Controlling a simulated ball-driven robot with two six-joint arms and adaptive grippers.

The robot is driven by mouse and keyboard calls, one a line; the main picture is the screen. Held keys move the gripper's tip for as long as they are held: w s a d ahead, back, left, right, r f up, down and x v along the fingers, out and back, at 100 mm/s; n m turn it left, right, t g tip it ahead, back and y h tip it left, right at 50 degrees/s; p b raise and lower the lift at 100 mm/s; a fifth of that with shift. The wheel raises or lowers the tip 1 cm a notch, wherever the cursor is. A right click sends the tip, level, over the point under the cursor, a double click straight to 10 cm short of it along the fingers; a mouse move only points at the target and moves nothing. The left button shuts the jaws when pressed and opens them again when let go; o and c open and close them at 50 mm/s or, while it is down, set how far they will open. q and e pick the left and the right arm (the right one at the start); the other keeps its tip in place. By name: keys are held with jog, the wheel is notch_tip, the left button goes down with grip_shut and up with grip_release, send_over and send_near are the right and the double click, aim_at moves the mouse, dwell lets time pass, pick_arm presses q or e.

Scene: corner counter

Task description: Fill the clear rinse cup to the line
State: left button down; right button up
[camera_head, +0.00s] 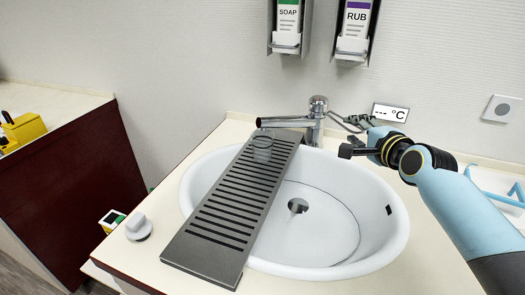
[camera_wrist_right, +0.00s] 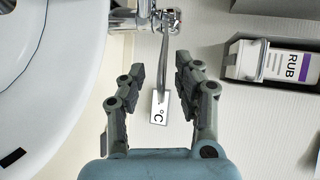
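The clear rinse cup (camera_head: 263,148) stands on the dark slotted rack (camera_head: 215,223) across the basin, below the end of the chrome faucet's spout (camera_head: 285,122). No stream of water shows; the fill line and any water in the cup are too small to make out. The faucet's thin lever (camera_wrist_right: 166,52) points toward my right gripper (camera_head: 354,135). In the right wrist view the right gripper (camera_wrist_right: 160,68) is open, with the lever's end showing between its fingertips; I cannot tell whether they touch. My left gripper is out of view.
The white basin (camera_head: 382,230) has a drain (camera_head: 298,205). A temperature display (camera_head: 391,112) reading dashes, a soap dispenser (camera_head: 287,28) and a rub dispenser (camera_head: 355,30) are on the wall. A white knob-like object (camera_head: 138,227) sits on the counter at left. A blue rack (camera_head: 500,190) stands at right.

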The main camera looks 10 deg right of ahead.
jog(key=shift+w+r+p, duration=0.2)
jog(key=shift+r+p, duration=0.6)
jog(key=shift+r, duration=0.05)
jog(key=shift+w+r+p, duration=0.2)
jog(key=shift+r+p, duration=0.55)
jog(key=shift+r, duration=0.05)
jog(key=shift+f, duration=0.15)
dwell(3.5)
jog(key=shift+s+f+b, duration=0.2)
jog(key=shift+f+b, duration=0.35)
jog(key=shift+f, duration=0.2)
jog(key=shift+s+f+b, duration=0.2)
jog(key=shift+f+b, duration=0.35)
jog(key=shift+f, duration=0.2)
dwell(1.2)
